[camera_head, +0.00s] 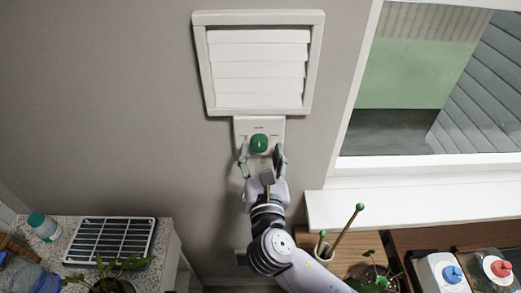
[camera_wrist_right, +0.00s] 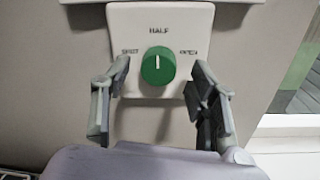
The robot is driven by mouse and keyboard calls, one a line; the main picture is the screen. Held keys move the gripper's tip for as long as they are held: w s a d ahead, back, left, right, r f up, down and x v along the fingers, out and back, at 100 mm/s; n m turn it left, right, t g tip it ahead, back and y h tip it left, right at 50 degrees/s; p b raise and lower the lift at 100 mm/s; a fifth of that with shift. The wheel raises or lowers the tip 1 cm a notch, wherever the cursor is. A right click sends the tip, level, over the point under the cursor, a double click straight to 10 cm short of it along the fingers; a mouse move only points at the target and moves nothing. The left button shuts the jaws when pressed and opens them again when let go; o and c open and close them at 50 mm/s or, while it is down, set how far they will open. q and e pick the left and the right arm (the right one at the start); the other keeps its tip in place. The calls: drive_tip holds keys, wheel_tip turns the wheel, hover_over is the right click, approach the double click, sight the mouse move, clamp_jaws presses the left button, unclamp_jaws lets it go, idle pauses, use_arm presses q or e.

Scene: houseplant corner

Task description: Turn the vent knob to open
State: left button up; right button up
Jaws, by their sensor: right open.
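The green vent knob (camera_head: 259,143) sits on a white plate (camera_head: 245,124) below the white louvred vent (camera_head: 258,68) on the wall. In the right wrist view the knob (camera_wrist_right: 158,66) has a white pointer line aimed up at the label HALF; the plate (camera_wrist_right: 190,14) also reads SHUT at left and OPEN at right. The vent slats look closed or nearly so. My right gripper (camera_head: 262,161) is open just below the knob, with one finger on each side. In the wrist view gaps show between the fingers (camera_wrist_right: 160,92) and the knob. My left gripper is out of view.
A window (camera_head: 430,80) with a white sill (camera_head: 420,202) is at the right. A speckled counter (camera_head: 75,232) with a black-and-white rack (camera_head: 111,241) and a teal-capped jar (camera_head: 43,227) is at lower left. Pots and plants stand at lower right. The wall around the vent is clear.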

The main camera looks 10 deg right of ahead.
drive_tip(key=shift+w+d, duration=0.15)
drive_tip(key=shift+w, duration=0.9)
drive_tip(key=shift+s, duration=0.1)
drive_tip(key=c, duration=1.2)
drive_tip(key=shift+o, duration=0.2)
